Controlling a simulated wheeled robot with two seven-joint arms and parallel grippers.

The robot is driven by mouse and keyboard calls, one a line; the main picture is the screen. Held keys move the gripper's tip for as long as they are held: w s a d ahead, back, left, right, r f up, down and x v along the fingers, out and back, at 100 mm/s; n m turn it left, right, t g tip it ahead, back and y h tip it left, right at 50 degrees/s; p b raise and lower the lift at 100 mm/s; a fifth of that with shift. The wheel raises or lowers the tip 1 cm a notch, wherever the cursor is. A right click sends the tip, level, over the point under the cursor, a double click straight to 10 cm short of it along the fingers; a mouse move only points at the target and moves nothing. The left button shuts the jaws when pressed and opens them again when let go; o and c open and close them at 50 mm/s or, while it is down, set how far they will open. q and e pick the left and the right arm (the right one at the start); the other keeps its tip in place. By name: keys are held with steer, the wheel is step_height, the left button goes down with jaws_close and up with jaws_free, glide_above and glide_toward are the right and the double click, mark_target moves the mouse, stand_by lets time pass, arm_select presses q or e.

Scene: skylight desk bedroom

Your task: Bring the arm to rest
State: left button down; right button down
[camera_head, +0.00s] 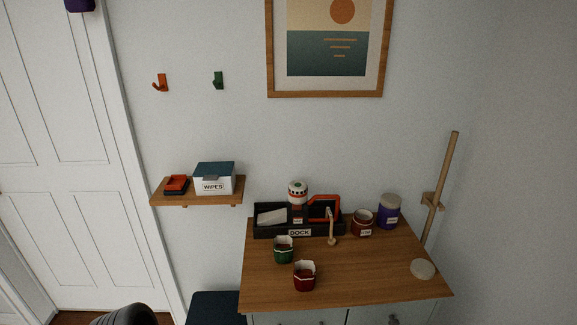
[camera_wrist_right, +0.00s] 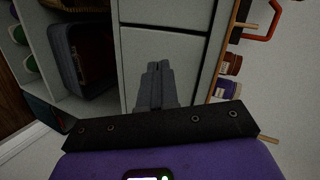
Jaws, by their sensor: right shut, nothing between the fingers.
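My right gripper (camera_wrist_right: 156,68) shows in the right wrist view, with its two grey fingers closed together and nothing between them. It is in front of pale drawer fronts (camera_wrist_right: 165,38), apart from the desk-top items. The right gripper does not show in the head view. My left gripper cannot be made out in the head view.
The wooden desk (camera_head: 350,278) carries a black dock tray (camera_head: 264,231), a green cup (camera_head: 283,250), a red cup (camera_head: 304,276) and a purple jar (camera_head: 389,212). A wall shelf (camera_head: 216,199) holds a wipes box (camera_head: 212,178). An open cubby holds a grey bag (camera_wrist_right: 82,58).

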steer(key=s+a+f+n+g+y, duration=0.2)
steer(key=s+a+f+n+g, duration=0.35)
steer(key=s+a+f, duration=0.4)
steer(key=s+a+f+n+g, duration=0.1)
steer(key=s+f+n+g, duration=0.1)
steer(key=s, duration=0.4)
steer(key=s+a+f+n+g, duration=0.2)
steer(key=s+f+n+g, duration=0.1)
steer(key=s+g, duration=0.2)
steer(key=shift+s+a+f+h, duration=0.25)
steer(key=shift+s+a+h, duration=0.05)
steer(key=shift+s, duration=0.85)
